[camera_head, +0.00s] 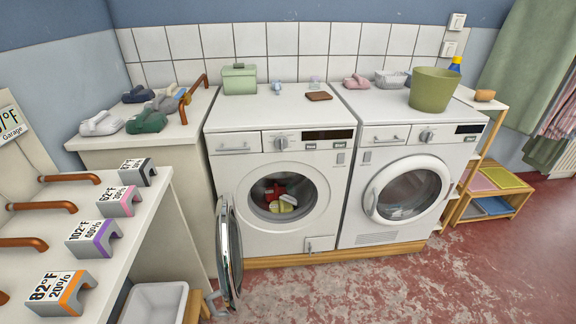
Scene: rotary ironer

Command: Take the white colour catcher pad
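I cannot pick out a white colour catcher pad for certain. A small pale object (315,82) stands at the back of the left machine's top, too small to identify. A grey-and-white bundle (100,124) lies on the left cabinet. The open drum of the left machine (225,145) holds red, yellow and whitish pieces (283,199). Neither of my grippers is in view.
The left machine's round door (230,255) hangs open. The right machine (410,165) is shut, with a green bucket (433,90) on top. Labelled grey blocks (93,238) line the left shelf. A white bin (155,303) sits below. The red floor in front is clear.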

